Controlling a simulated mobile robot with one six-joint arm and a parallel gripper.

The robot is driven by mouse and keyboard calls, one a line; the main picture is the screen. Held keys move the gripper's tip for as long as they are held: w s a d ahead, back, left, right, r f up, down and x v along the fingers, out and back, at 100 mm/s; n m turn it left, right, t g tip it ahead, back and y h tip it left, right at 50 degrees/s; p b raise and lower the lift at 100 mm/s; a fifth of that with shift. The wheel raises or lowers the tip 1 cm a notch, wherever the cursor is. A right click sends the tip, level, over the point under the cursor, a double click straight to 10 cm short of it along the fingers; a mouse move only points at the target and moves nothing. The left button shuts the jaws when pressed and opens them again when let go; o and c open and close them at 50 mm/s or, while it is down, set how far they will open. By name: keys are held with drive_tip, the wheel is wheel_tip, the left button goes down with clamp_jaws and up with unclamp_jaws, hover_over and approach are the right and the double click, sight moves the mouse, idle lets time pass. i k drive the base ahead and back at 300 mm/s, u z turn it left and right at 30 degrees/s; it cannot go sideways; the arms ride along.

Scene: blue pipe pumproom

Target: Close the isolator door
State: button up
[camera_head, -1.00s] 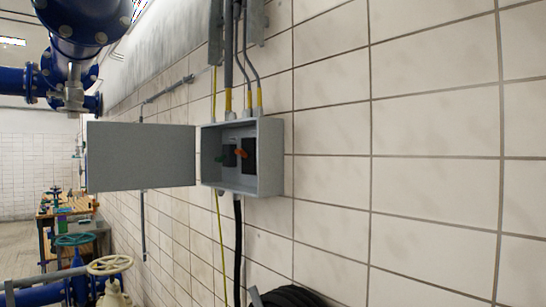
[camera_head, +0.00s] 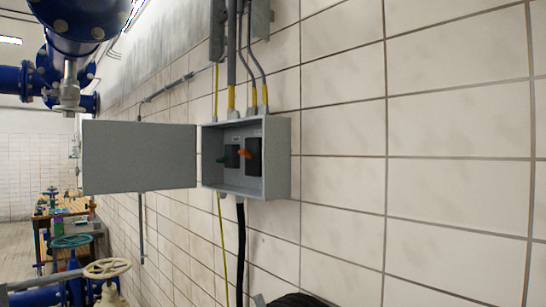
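The isolator box (camera_head: 277,160) is a grey enclosure fixed to the tiled wall. Its grey door (camera_head: 138,158) stands wide open, swung out to the left from the box's left side. My gripper is not in view.
Conduits with yellow ends (camera_head: 231,95) enter the box from above, and a black cable (camera_head: 240,250) hangs below. Blue pipes (camera_head: 80,25) and valve handwheels (camera_head: 107,268) are at left. A workbench (camera_head: 62,208) stands farther back. The wall right of the box is bare.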

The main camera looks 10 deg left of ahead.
sight(118, 156)
drive_tip(key=z, duration=0.05)
drive_tip(key=k, duration=1.7)
drive_tip(key=u, duration=0.75)
drive_tip(key=i, duration=1.7)
drive_tip(key=z, duration=0.15)
